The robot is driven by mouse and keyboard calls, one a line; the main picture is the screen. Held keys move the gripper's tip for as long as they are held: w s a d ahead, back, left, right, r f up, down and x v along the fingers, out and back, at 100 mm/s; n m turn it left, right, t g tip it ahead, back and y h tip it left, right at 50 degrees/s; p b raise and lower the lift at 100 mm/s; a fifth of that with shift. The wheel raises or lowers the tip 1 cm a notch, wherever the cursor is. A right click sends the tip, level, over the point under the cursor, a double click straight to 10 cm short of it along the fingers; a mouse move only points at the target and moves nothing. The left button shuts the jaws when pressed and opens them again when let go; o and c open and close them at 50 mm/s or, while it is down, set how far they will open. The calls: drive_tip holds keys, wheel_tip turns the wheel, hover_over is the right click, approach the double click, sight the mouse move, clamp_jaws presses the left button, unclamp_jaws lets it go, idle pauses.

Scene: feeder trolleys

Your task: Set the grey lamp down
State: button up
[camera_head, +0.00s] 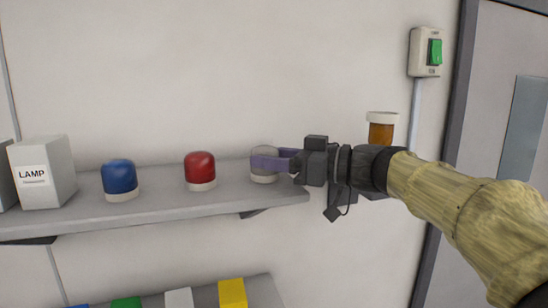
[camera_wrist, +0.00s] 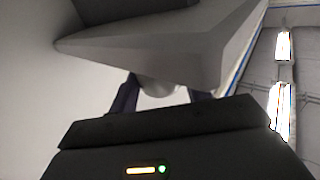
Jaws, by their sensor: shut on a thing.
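The grey lamp (camera_head: 264,176) has a domed top and a pale base. It is upright at the right end of the grey shelf (camera_head: 220,202). My gripper (camera_head: 270,162) reaches in from the right and is shut on the lamp, its purple fingers across the dome. The lamp's base appears at the shelf top; I cannot tell whether it touches.
A red lamp (camera_head: 200,170), a blue lamp (camera_head: 120,178) and a white LAMP box (camera_head: 44,172) stand left on the shelf. An orange jar (camera_head: 381,130) is behind my wrist. A green switch (camera_head: 434,52) is on the wall. Coloured blocks (camera_head: 232,293) sit on a lower shelf.

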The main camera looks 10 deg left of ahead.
drive_tip(key=o, duration=1)
drive_tip(key=shift+f, duration=0.15)
drive_tip(key=shift+d, duration=0.1)
drive_tip(key=d+b, duration=0.1)
drive_tip(key=d, duration=0.3)
drive_tip(key=s+d+b, duration=0.1)
drive_tip(key=d, duration=0.2)
drive_tip(key=d+b, duration=0.1)
drive_tip(key=d, duration=0.3)
drive_tip(key=shift+s+d, duration=0.35)
